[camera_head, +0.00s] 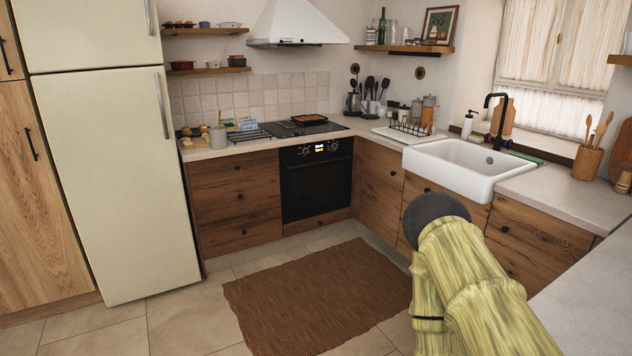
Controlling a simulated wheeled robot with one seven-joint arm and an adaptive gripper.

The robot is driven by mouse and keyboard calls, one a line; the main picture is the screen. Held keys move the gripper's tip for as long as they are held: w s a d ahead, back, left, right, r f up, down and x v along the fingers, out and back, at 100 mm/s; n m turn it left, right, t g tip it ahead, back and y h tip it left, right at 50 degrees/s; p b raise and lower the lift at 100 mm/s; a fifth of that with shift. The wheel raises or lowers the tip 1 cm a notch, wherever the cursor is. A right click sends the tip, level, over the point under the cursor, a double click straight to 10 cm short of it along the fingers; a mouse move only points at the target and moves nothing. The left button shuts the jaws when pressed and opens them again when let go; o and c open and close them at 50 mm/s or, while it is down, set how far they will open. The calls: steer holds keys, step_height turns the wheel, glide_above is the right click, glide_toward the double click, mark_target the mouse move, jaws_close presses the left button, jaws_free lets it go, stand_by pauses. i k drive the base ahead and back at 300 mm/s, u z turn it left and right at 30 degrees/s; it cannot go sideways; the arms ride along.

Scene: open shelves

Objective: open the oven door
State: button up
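The black oven (317,180) is built into the wooden counter run along the back wall, below the hob. Its dark door (318,188) looks shut, with a thin handle line near the top edge under a lit control panel (320,149). My arm reaches in from the lower right, well apart from the oven, in front of the sink cabinets. A dark rounded part shows at the arm's far end. My gripper's fingers cannot be made out.
A brown woven rug (310,295) lies on the tiled floor before the oven. A tall cream fridge (120,180) stands at left. Wooden drawers (235,200) adjoin the oven's left side. A white sink (465,165) is at right.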

mark_target(313, 184)
steer(key=z, duration=0.2)
steer(key=i, duration=1.85)
steer(key=u, duration=0.25)
steer(key=i, duration=1.75)
steer(key=u, duration=0.5)
steer(key=i, duration=0.6)
steer(key=u, duration=0.15)
